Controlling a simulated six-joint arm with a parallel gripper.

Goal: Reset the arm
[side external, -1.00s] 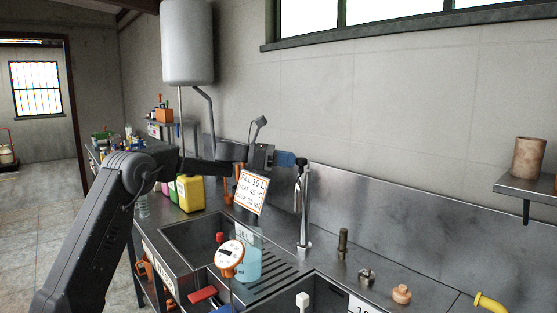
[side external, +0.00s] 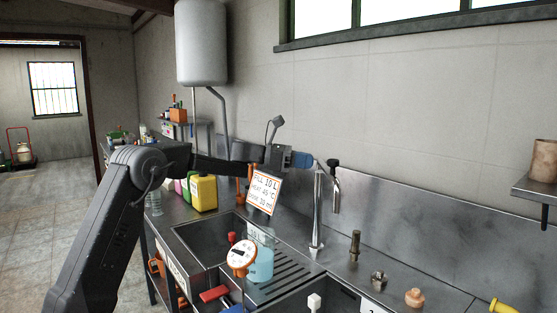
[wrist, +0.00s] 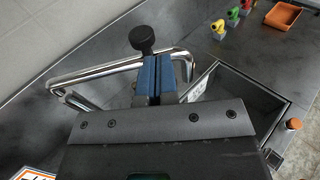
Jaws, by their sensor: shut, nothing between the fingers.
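My gripper (side external: 302,159) hangs above the sink counter, just left of the tap's dark knob (side external: 333,162). Its blue fingers (wrist: 159,76) are shut with nothing between them in the wrist view. There the tap's black knob (wrist: 142,38) shows just beyond the fingertips, and I cannot tell if they touch. The chrome tap (side external: 317,215) stands behind the sink, its spout to the right of the post.
A sink basin (side external: 190,237) lies below, with a blue-tinted jug (side external: 262,265) and an orange-rimmed dial (side external: 241,257) by it. A yellow canister (side external: 203,193) stands at left. An orange-bordered sign (side external: 264,191) is below my wrist. A grey tank (side external: 201,45) hangs on the wall.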

